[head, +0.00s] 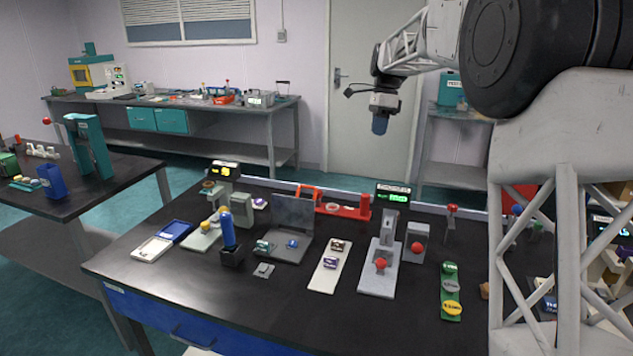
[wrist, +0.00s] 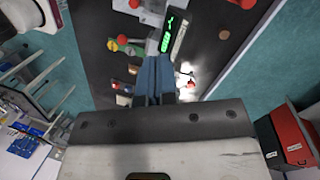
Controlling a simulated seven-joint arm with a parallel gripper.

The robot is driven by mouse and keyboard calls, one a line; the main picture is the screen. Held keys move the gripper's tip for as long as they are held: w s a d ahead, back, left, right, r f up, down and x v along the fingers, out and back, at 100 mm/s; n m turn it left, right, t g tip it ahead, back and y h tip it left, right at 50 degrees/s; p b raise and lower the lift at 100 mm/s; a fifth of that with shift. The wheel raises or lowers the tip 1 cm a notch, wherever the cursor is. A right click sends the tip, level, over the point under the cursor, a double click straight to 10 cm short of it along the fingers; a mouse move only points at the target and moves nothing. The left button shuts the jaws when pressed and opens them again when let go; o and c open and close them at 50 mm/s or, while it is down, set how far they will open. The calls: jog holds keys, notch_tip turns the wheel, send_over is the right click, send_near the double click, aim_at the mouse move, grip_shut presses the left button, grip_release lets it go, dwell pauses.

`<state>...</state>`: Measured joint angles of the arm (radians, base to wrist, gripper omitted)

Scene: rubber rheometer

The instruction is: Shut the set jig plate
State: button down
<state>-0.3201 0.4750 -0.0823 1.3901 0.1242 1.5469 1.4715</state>
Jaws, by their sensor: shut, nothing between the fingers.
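The set jig appears to be the grey hinged fixture on the bench in the head view. Its plate (head: 293,213) stands up at the back, open, above a flat grey base (head: 291,257). A small teal-green piece (head: 263,246) and a blue piece (head: 292,244) sit on the base. My gripper (head: 380,124) hangs in the air above and to the right of the jig, well apart from it. In the wrist view its blue fingers (wrist: 153,75) are together and empty. I cannot make out the jig in the wrist view.
A red clamp-like frame (head: 343,210) lies behind and right of the plate. A blue cylinder in a black holder (head: 231,256) stands left of the jig. A white strip (head: 327,272) and a grey device with a red knob (head: 379,277) are to the right.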

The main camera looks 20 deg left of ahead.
jog(key=w+a+f+m, duration=0.1)
jog(key=w+a+f, duration=0.3)
jog(key=a, duration=0.2)
jog(key=w+a+f+m+g, duration=0.1)
jog(key=w+a+f+m, duration=0.1)
jog(key=a, duration=0.5)
jog(key=w+a+f+m+g, duration=0.1)
jog(key=w+a+f, duration=0.4)
jog(key=a+f, duration=0.1)
jog(key=shift+w+a+f+m+h, duration=0.25)
jog(key=shift+w+a+m+h, duration=0.05)
jog(key=shift+a+m, duration=0.1)
jog(key=shift+s+f, duration=0.1)
jog(key=shift+f, duration=0.05)
jog(key=s+f, duration=0.7)
jog(key=f, duration=0.1)
jog(key=shift+s+f, duration=0.35)
jog(key=shift+f, duration=0.05)
jog(key=shift+s+r, duration=0.15)
jog(key=shift+s, duration=0.05)
